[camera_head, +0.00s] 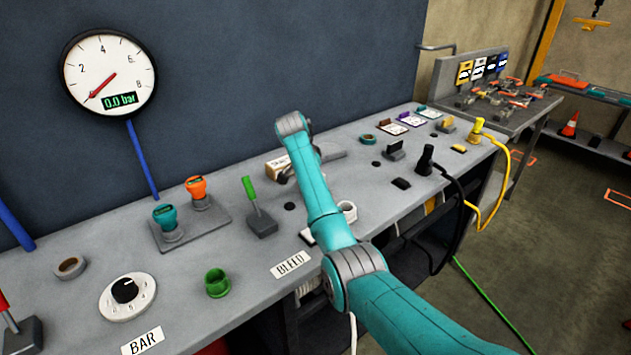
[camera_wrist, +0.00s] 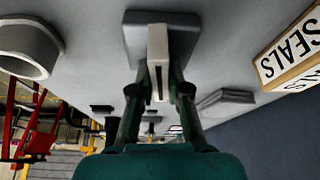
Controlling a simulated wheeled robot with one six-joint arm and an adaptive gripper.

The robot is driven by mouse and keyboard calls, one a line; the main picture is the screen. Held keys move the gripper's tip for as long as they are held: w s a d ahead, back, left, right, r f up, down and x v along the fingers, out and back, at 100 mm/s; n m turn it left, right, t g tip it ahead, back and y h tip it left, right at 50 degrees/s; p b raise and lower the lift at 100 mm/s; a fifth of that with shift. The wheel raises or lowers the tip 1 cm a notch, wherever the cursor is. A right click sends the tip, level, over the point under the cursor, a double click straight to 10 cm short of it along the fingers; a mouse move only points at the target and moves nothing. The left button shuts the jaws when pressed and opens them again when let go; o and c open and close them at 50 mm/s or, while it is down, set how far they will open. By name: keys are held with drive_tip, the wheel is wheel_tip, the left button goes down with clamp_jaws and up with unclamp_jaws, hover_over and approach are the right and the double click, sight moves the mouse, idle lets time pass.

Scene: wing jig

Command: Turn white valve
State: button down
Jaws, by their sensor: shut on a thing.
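In the wrist view the white valve handle (camera_wrist: 158,48) is a flat upright lever on a grey block base (camera_wrist: 134,42). My gripper (camera_wrist: 160,90) has one finger on each side of the handle and is shut on it. In the head view my teal arm covers the valve, and my gripper is mostly hidden behind the arm. The handle's exact angle cannot be told from the head view.
A SEALS box (camera_wrist: 290,48) stands close to the valve. A grey ring (camera_wrist: 28,48) lies on the other side. A wall gauge (camera_head: 108,73) reads 0.0 bar.

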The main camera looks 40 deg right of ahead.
drive_tip(key=shift+m+g, duration=0.3)
drive_tip(key=shift+m, duration=0.3)
drive_tip(key=c, duration=1.1)
unclamp_jaws()
drive_tip(key=shift+c, duration=0.2)
drive_tip(key=v, duration=1.2)
drive_tip(key=shift+w, duration=0.1)
